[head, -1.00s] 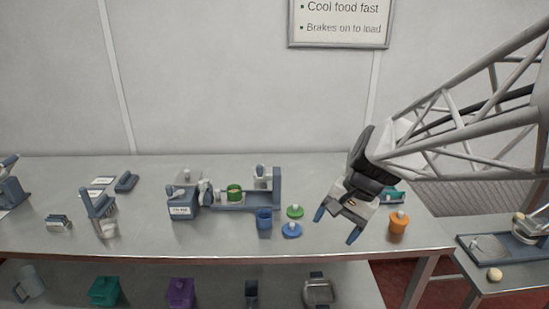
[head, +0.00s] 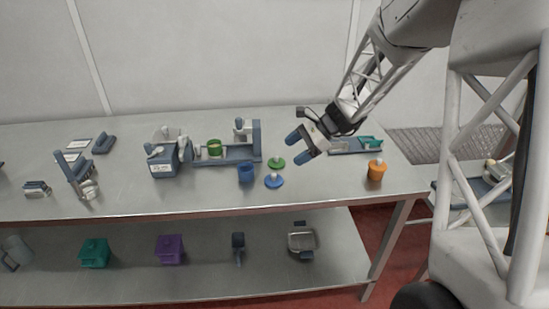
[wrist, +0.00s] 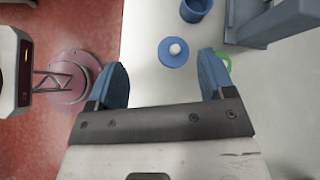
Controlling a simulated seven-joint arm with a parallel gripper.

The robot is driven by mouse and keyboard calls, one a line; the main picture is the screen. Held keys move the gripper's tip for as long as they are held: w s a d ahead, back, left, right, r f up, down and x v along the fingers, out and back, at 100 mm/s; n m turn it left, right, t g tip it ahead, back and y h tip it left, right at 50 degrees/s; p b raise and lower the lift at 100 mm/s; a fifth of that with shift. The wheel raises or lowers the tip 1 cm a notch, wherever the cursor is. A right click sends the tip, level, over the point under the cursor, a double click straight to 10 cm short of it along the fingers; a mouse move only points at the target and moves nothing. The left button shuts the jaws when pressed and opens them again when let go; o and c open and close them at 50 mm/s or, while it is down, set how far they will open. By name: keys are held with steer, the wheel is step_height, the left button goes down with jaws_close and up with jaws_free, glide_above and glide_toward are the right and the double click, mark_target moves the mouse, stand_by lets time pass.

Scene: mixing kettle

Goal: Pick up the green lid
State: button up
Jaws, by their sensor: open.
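The green lid (head: 276,162) is a small round disc with a pale knob. It lies on the grey table just behind the blue lid (head: 273,181). In the wrist view the green lid (wrist: 224,62) is partly hidden behind the right finger. My gripper (head: 300,146) is open and empty, above the table, close to the green lid and a little to its right. In the wrist view my gripper's two blue fingers (wrist: 163,82) are spread apart, with the blue lid showing ahead of them.
A blue cup (head: 246,173) stands left of the lids. A grey-blue fixture (head: 256,140) with a green pot (head: 214,147) stands behind it. An orange pot (head: 376,171) is at the right. Bare table (head: 320,185) lies in front right of the lids.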

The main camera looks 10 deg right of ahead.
mark_target(277, 157)
steer(key=w+d+f+m+y, duration=0.1)
steer(key=w+f+m, duration=0.1)
steer(key=w+f, duration=0.1)
steer(key=w+d+f+m+t+y, duration=0.1)
steer(key=w+f, duration=0.2)
steer(key=w, duration=0.2)
steer(key=w+f+m+t+y, duration=0.1)
steer(key=w+f+m, duration=0.1)
steer(key=w+f, duration=0.1)
steer(key=shift+w+d+f+m, duration=0.25)
steer(key=shift+w+d+m, duration=0.05)
steer(key=shift+w+d, duration=0.1)
steer(key=shift+x, duration=1.3)
steer(key=shift+a, duration=0.1)
steer(key=shift+x, duration=2.5)
steer(key=shift+w+r, duration=0.1)
steer(key=c, duration=0.5)
